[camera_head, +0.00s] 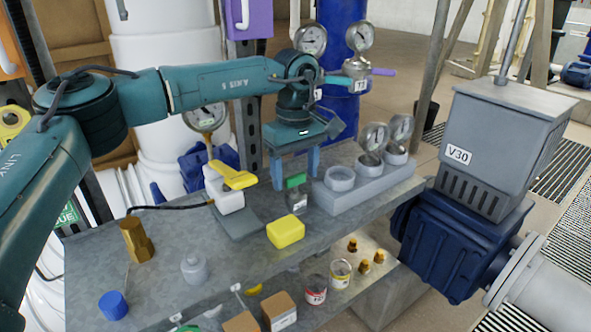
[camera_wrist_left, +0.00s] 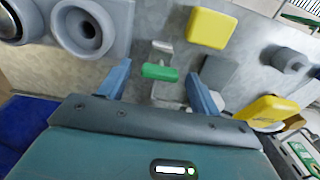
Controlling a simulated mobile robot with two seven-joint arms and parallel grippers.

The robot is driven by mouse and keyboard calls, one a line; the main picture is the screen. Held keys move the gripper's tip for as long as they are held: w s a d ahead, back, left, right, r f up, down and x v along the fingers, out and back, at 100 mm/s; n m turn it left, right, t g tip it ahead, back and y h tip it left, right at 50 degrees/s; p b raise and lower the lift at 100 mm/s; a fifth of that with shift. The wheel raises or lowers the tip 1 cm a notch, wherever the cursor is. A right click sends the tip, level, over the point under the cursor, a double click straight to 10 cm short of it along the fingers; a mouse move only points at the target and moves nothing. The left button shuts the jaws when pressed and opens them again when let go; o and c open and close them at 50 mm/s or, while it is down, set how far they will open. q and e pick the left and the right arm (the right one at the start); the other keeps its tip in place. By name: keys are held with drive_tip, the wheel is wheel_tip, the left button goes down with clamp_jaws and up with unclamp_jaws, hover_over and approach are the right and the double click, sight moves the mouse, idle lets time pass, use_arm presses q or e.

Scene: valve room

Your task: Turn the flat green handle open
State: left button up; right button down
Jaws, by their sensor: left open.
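The flat green handle (camera_head: 295,181) sits on top of a small grey valve body (camera_head: 297,201) on the metal bench. In the left wrist view the green handle (camera_wrist_left: 160,72) lies between and slightly beyond the fingertips. My left gripper (camera_head: 296,180) is open, pointing down, with one blue finger on each side of the handle; it also shows in the left wrist view (camera_wrist_left: 160,85). A gap shows between each finger and the handle, and I see no contact. My right gripper is not in view.
A yellow block (camera_head: 286,232) lies in front, and a yellow-levered white valve (camera_head: 231,187) stands left. A grey block with round sockets and gauges (camera_head: 370,180) is close on the right. A brass fitting (camera_head: 136,240) and blue cap (camera_head: 113,305) are farther left on the bench (camera_head: 235,262).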

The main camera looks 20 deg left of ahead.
use_arm(q)
drive_tip(key=shift+c, duration=0.2)
drive_tip(key=c, duration=0.9)
drive_tip(key=shift+c, duration=0.2)
